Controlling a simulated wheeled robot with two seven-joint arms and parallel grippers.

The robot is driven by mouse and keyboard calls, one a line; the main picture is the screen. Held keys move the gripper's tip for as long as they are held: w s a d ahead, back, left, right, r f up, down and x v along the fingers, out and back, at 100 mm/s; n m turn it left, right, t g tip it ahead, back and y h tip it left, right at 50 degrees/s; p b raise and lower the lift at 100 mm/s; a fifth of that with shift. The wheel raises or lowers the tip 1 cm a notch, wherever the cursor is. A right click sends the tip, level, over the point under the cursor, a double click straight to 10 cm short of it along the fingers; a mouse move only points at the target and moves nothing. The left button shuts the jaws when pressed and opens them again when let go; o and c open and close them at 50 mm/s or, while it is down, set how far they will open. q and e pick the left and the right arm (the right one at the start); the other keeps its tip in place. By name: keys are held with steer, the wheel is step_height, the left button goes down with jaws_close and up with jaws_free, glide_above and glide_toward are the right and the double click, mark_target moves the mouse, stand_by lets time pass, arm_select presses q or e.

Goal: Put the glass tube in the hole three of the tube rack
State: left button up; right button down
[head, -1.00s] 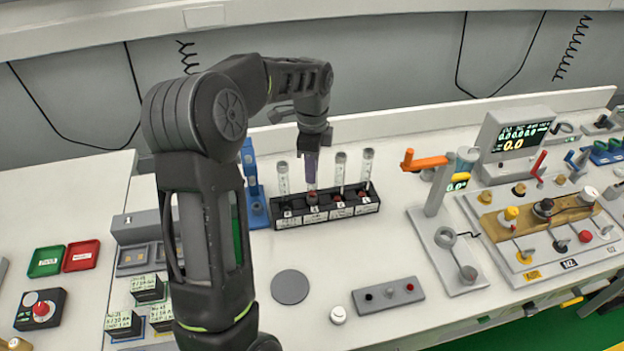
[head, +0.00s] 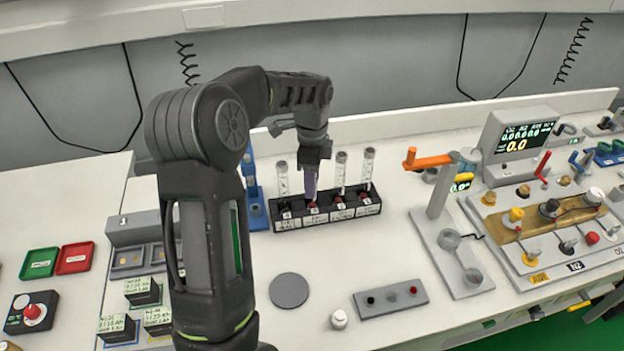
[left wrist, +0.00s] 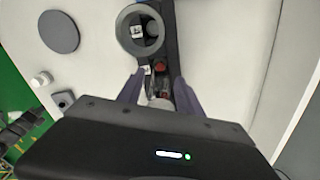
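The black tube rack (head: 326,211) stands near the back of the bench with a row of labelled holes. Clear glass tubes stand upright at its left end (head: 283,181) and towards its right, one (head: 340,172) beside another (head: 368,166). My left gripper (head: 311,192) points down over the second spot from the left, between the tubes. In the left wrist view its purple fingers (left wrist: 157,88) are apart, one on each side of the rack. I see red and pale parts between them, but no tube clearly gripped. The gripper body hides the rest. My right gripper is out of view.
A blue stand (head: 254,193) is close to the rack's left end. A stand with an orange arm (head: 434,206) is to the right. The bench between rack and panel is clear.

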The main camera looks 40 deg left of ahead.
arm_select(q)
step_height(320, 180, up, 7)
steer(key=p, duration=0.4)
step_height(320, 180, up, 4)
steer(key=shift+r, duration=0.7)
steer(key=shift+f, duration=0.1)
stand_by(0.4)
